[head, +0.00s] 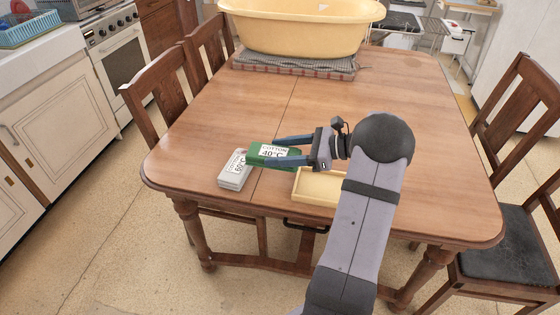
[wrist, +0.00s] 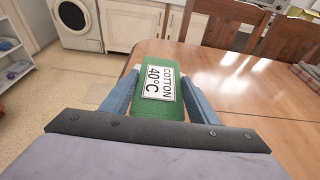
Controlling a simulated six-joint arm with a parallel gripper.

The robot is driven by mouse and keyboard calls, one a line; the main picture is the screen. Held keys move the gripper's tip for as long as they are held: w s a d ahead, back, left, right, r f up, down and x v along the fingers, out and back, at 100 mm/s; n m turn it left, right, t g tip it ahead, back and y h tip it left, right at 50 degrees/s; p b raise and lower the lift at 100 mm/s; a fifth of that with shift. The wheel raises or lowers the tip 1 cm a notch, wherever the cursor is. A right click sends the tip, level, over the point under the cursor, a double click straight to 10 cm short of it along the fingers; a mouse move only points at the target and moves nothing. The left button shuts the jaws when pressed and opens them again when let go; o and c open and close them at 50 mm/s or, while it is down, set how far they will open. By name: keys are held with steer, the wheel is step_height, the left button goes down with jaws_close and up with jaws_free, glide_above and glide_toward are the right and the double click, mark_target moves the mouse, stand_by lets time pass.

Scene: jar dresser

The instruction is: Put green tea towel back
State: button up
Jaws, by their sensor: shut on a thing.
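The green tea towel (head: 256,160) is a folded bundle with a white label reading "COTTON 40°C". My gripper (head: 287,153) is shut on it, one blue finger along each side. The towel is at the near side of the wooden table, just behind and right of a grey-white folded towel (head: 234,174) labelled "COTTON 60°C". In the head view I cannot tell whether it touches the table or that towel. In the wrist view the green towel (wrist: 161,92) fills the space between the fingers, its label facing up.
A shallow yellow tray (head: 313,188) lies at the near table edge, partly hidden by my arm. A large yellow tub (head: 300,28) stands on folded checked cloths (head: 300,66) at the back. Chairs stand around the table (head: 215,115). The table's middle is clear.

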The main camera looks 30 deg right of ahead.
steer(key=shift+f, duration=1.8)
steer(key=shift+f, duration=0.4)
steer(key=shift+f, duration=0.15)
steer(key=o, duration=1)
steer(key=shift+o, duration=0.2)
